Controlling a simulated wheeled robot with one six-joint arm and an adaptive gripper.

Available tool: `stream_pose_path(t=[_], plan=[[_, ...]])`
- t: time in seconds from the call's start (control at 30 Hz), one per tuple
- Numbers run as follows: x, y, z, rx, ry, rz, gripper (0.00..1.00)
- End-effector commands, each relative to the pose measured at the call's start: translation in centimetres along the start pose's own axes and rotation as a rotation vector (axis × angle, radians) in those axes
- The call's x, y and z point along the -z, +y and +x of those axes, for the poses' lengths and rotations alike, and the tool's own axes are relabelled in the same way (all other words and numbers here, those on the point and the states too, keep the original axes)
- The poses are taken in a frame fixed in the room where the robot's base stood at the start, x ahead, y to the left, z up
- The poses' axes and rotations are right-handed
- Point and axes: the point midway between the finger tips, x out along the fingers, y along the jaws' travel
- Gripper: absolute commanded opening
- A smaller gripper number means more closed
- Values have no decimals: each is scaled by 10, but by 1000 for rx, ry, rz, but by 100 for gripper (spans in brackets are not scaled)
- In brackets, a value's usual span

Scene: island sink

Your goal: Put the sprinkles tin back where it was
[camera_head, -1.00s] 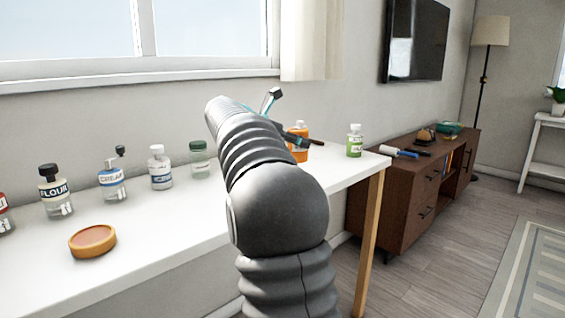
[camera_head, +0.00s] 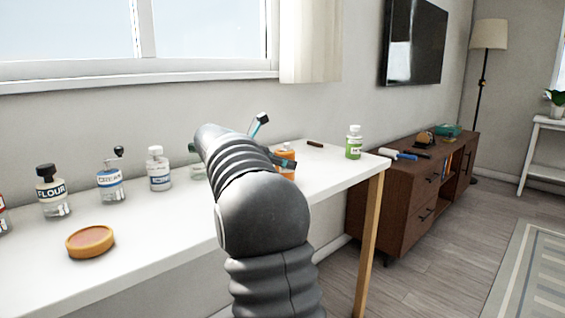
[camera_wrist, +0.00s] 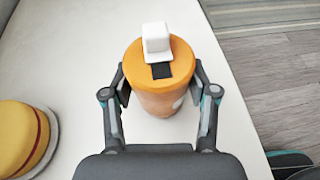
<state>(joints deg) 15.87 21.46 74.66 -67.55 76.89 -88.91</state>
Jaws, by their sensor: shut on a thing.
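An orange tin (camera_wrist: 160,102) with a white knob-like top and a dark square on its lid sits between my fingers in the wrist view; its label is not readable, and I take it as the sprinkles tin. My gripper (camera_wrist: 160,88) is shut on its sides.
Flour (camera_head: 52,190), cream (camera_head: 111,183) and other jars (camera_head: 159,170) stand along the wall. A round orange dish (camera_head: 90,242) lies in front. A green-labelled bottle (camera_head: 354,143) stands near the right edge. A brown bar (camera_head: 314,144) lies behind. A yellow round thing (camera_wrist: 20,135) is left of the tin.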

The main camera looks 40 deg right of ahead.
Motion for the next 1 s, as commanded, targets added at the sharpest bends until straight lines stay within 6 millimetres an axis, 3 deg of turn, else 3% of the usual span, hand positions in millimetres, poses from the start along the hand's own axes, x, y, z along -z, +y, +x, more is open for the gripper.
stream_pose_path(t=[0.1,0.13,0.23,0.67,1.0], plan=[[3,0,1,0,0,-1,20],[3,0,1,1,0,-1,61],[3,0,1,0,0,0,83],[-1,0,-3,-1,0,0,83],[-1,1,-64,-4,0,0,83]])
